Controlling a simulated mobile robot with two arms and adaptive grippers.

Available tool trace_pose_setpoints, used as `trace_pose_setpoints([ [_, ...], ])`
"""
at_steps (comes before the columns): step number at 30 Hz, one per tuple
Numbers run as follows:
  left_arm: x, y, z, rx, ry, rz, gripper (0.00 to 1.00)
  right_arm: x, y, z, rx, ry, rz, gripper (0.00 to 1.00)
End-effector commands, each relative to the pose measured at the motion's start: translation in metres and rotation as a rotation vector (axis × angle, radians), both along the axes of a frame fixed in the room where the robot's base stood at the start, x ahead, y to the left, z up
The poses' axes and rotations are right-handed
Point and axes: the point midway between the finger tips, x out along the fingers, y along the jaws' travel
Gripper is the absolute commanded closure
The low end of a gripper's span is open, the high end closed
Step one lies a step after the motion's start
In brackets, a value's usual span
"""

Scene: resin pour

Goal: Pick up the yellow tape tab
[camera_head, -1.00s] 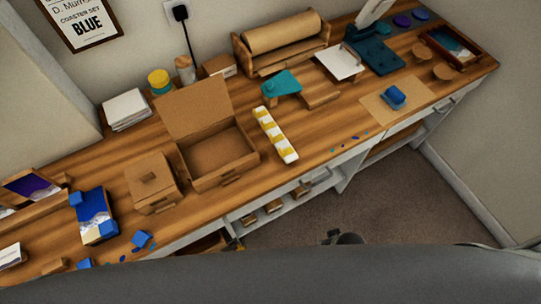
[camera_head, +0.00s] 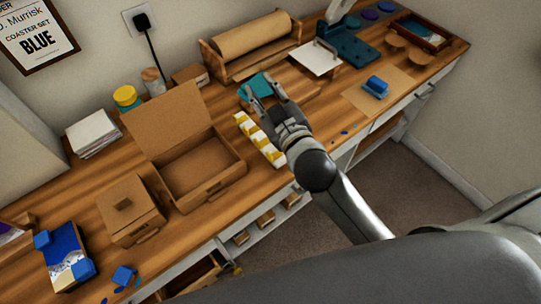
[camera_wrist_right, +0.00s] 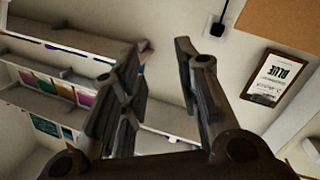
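A white strip (camera_head: 270,152) with several yellow tape tabs (camera_head: 250,129) lies on the wooden bench, right of the open cardboard box. I cannot tell which single tab the task means. My right gripper (camera_head: 261,87) is above the bench beside the strip, its fingers spread and pointing toward the back. Its body overlaps the strip's right side in the head view. In the right wrist view, the open fingers (camera_wrist_right: 165,62) have nothing between them; no tab shows there. My left gripper is not in view.
An open cardboard box (camera_head: 207,197) stands left of the strip, and a closed box (camera_head: 131,208) is further left. A teal piece (camera_head: 257,85) lies behind the gripper. A paper roll holder (camera_head: 250,65) stands at the back. A blue piece (camera_head: 375,86) sits on a brown sheet at right.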

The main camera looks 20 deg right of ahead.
Motion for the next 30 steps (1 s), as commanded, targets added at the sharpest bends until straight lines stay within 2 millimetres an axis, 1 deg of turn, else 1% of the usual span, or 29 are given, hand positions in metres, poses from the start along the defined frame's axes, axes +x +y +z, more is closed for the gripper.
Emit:
trace_pose_setpoints([
  [1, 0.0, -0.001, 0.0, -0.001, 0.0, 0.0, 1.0, 0.008, 0.017, 0.032, -0.028, -0.123, 0.058, 0.7],
  [2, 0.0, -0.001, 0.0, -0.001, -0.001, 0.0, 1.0, 0.01, 0.028, 0.05, -0.045, -0.194, 0.096, 0.7],
  [3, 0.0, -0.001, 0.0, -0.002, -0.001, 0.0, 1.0, 0.009, 0.044, 0.072, -0.07, -0.288, 0.151, 0.7],
  [4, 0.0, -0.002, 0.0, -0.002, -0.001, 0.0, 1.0, 0.008, 0.056, 0.089, -0.09, -0.357, 0.193, 0.7],
  [5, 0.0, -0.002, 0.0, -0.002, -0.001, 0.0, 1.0, 0.004, 0.069, 0.103, -0.112, -0.424, 0.238, 0.7],
  [6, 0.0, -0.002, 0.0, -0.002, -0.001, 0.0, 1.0, -0.001, 0.086, 0.12, -0.143, -0.51, 0.301, 0.7],
  [8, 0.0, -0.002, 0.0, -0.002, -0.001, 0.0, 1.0, -0.014, 0.112, 0.143, -0.194, -0.632, 0.402, 0.7],
  [9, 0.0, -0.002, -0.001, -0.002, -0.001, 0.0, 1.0, -0.025, 0.13, 0.153, -0.234, -0.707, 0.473, 0.7],
  [11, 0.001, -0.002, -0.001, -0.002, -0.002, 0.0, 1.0, -0.043, 0.155, 0.165, -0.297, -0.814, 0.585, 0.7],
  [12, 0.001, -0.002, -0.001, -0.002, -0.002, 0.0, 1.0, -0.056, 0.171, 0.168, -0.342, -0.878, 0.663, 0.7],
  [13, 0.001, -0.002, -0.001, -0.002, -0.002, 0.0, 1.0, -0.065, 0.182, 0.168, -0.38, -0.922, 0.724, 0.7],
  [15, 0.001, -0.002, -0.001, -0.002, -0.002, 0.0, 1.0, -0.088, 0.205, 0.164, -0.474, -1.013, 0.869, 0.7],
  [17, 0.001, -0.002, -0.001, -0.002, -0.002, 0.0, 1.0, -0.106, 0.221, 0.152, -0.566, -1.074, 0.998, 0.7],
  [19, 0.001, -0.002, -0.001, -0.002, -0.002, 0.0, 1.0, -0.125, 0.235, 0.132, -0.68, -1.125, 1.151, 0.7],
  [20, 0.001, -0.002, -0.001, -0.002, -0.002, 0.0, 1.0, -0.131, 0.238, 0.121, -0.734, -1.138, 1.217, 0.7],
  [22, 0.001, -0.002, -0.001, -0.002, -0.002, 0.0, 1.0, -0.142, 0.241, 0.094, -0.866, -1.151, 1.371, 0.7],
  [23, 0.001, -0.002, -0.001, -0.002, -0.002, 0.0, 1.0, -0.145, 0.24, 0.08, -0.927, -1.148, 1.438, 0.7],
  [24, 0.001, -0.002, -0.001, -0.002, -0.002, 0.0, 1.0, -0.147, 0.236, 0.062, -1.009, -1.134, 1.524, 0.7],
  [26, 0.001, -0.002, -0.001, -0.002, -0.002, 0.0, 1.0, -0.147, 0.226, 0.036, -1.139, -1.096, 1.65, 0.7],
  [27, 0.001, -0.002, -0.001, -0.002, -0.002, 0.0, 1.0, -0.144, 0.215, 0.019, -1.229, -1.054, 1.729, 0.7],
  [29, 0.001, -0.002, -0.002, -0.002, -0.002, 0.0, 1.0, -0.136, 0.195, -0.005, -1.368, -0.972, 1.842, 0.7],
  [30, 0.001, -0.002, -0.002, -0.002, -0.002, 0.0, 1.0, -0.129, 0.179, -0.019, -1.46, -0.902, 1.912, 0.7],
])
